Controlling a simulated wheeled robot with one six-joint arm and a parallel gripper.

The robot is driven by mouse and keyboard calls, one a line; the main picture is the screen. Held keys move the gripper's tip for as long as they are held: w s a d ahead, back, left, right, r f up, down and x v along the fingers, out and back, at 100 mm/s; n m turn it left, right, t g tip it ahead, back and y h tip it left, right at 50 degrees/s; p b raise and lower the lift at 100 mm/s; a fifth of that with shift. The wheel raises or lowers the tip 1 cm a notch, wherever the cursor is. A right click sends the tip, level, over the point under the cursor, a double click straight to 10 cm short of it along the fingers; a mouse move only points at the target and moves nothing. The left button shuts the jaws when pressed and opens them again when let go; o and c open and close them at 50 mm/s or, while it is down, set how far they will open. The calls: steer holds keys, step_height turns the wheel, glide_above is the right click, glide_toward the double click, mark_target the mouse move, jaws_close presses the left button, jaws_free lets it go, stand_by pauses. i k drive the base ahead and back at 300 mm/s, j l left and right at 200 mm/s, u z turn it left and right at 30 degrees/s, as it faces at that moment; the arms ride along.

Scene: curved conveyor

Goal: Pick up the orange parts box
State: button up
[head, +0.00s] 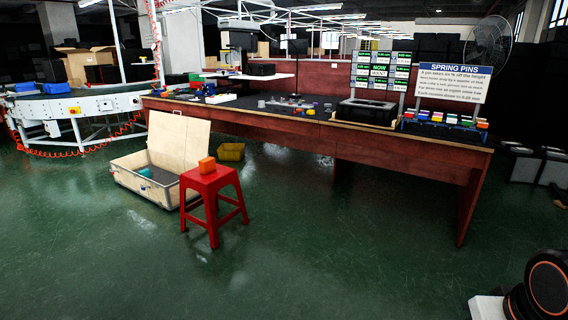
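A small orange parts box (206,165) sits on top of a red stool (212,180) in the head view, left of the middle. The stool stands on the green floor in front of the long workbench. The box is upright, and nothing touches it from above. My gripper is not in view. Only a black rounded part with an orange ring, which seems to be mine, shows at the bottom right corner, far from the box.
An open case (150,185) stands behind and left of the stool. A yellow bin (231,152) lies beside the workbench (400,150), which carries small coloured bins (445,117). A curved conveyor (85,103) is at far left. The foreground floor is clear.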

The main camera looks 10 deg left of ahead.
mark_target(207, 165)
steer(key=i+j+u, duration=0.2)
steer(key=i+u, duration=0.25)
steer(key=i, duration=0.55)
steer(key=i+l+u, duration=0.15)
steer(key=i+u, duration=0.3)
steer(key=i, duration=0.55)
steer(key=i+j+z, duration=0.1)
steer(key=i+j, duration=0.6)
steer(key=i+j+z, duration=0.15)
steer(key=i+j, duration=0.55)
steer(key=i+j+z, duration=0.1)
steer(key=j, duration=0.4)
steer(key=i+j+z, duration=0.15)
steer(key=j, duration=0.35)
steer(key=k, duration=0.05)
